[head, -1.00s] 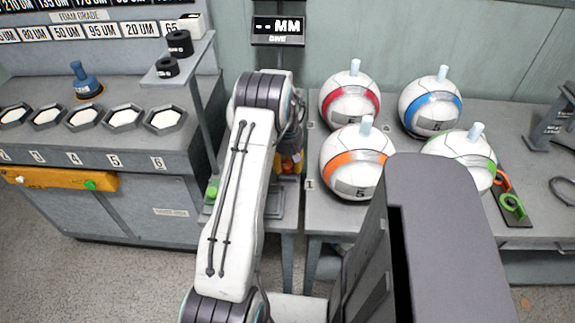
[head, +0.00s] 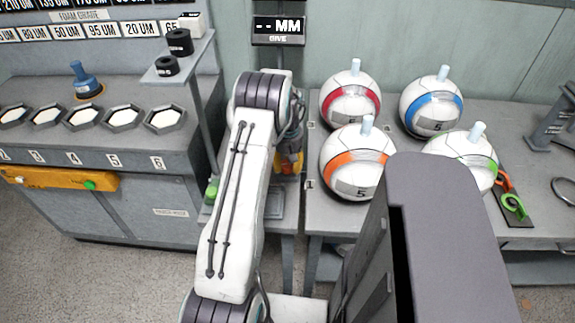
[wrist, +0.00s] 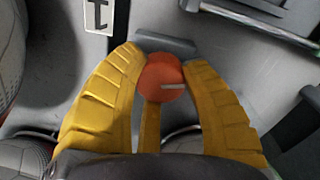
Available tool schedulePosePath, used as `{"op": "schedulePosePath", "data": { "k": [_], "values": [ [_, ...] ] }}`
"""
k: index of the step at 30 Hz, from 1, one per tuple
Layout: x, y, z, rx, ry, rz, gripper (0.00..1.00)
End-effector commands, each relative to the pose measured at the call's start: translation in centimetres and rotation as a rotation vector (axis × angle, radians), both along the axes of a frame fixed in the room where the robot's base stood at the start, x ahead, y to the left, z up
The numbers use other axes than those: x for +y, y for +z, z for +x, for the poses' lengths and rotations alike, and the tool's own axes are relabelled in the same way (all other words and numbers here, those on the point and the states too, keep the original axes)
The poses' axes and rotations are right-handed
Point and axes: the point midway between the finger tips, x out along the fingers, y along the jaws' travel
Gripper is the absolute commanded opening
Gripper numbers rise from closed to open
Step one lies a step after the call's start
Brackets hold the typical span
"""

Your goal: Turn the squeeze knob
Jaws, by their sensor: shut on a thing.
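The squeeze knob (wrist: 162,78) is a round orange-red disc with a pale line mark, seen in the wrist view. My gripper (wrist: 165,72) has yellow ribbed fingers, shut around the knob with one on each side and a third below it. In the head view my gripper (head: 291,158) shows only partly as yellow beyond my white arm, low beside the display post. The knob is hard to make out there, and much of the press is hidden by my arm. The display (head: 278,30) above reads "-- MM" and "GIVE".
Several balls with coloured bands stand to the right, the orange-banded ball (head: 356,160) closest to my gripper. A grey bench (head: 130,140) with hexagonal pads is on the left. A small shelf (head: 180,62) on a post holds black rolls.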

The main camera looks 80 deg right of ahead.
Motion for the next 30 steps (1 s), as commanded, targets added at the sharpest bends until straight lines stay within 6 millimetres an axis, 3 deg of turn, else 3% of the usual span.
{"op": "schedulePosePath", "data": {
  "k": [18,30],
  "values": [
    [0.64,-0.58,0.10,0.003,-0.534,0.020,0.10],
    [0.65,-0.52,0.22,0.004,-0.773,0.020,0.10]
  ]
}}
